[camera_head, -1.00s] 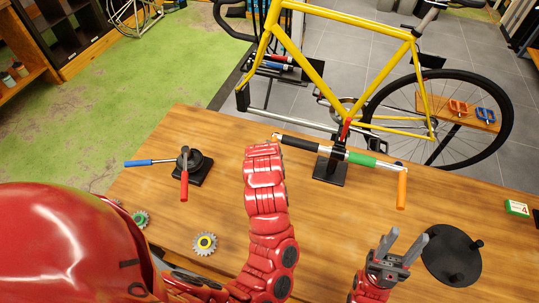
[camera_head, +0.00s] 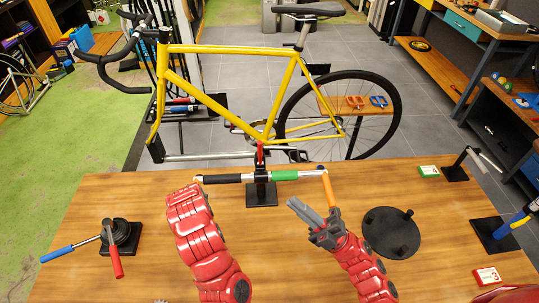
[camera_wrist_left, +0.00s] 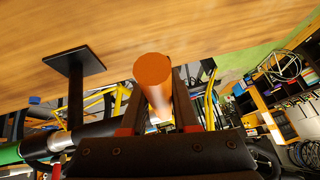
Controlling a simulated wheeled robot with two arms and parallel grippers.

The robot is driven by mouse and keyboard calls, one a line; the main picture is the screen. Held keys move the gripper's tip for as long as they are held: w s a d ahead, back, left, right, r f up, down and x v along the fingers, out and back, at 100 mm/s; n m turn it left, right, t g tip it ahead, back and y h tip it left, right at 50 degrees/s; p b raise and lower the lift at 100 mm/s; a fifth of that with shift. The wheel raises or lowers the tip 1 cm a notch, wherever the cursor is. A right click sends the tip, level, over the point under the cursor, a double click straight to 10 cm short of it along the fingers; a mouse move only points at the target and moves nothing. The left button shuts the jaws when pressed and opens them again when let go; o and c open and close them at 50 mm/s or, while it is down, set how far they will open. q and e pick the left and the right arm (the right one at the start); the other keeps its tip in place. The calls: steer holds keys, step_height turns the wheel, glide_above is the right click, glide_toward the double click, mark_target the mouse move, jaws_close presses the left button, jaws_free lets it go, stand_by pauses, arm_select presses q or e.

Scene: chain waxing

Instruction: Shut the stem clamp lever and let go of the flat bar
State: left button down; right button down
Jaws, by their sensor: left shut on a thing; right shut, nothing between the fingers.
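The flat bar (camera_head: 287,175) lies level across a black stand (camera_head: 262,193) near the table's far edge, with black and green sleeves and an orange grip (camera_head: 330,190) at its right end. A red lever (camera_head: 261,155) stands roughly upright at the clamp on the stand; whether it is fully shut is unclear. My left gripper (camera_wrist_left: 155,98) is shut on the orange grip at the bar's left end (camera_wrist_left: 152,72); my arm hides most of this in the head view. My right gripper (camera_head: 295,203) is shut and empty, in front of the bar near its right end.
A black round plate with pegs (camera_head: 392,232) lies right of my right arm. A tool with blue and red handles (camera_head: 110,240) stands at the left. Small boxes (camera_head: 429,172) (camera_head: 487,276) lie at the right. A yellow bicycle (camera_head: 180,90) stands behind the table.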

arm_select(q)
steer(key=shift+a+r, duration=0.1)
steer(key=shift+r, duration=0.05)
arm_select(e)
steer(key=w+d+f+n+g+h, duration=0.1)
steer(key=w+d+f+n+h, duration=0.1)
steer(key=w+f+h, duration=0.3)
steer(key=h, duration=0.4)
glide_toward(260, 154)
arm_select(q)
steer(key=shift+w, duration=0.1)
arm_select(e)
steer(key=shift+n+t, duration=0.3)
steer(key=shift+t, duration=0.3)
steer(key=x, duration=0.4)
steer(key=r+x, duration=0.1)
steer(key=x, duration=0.1)
steer(key=shift+w+a, duration=0.1)
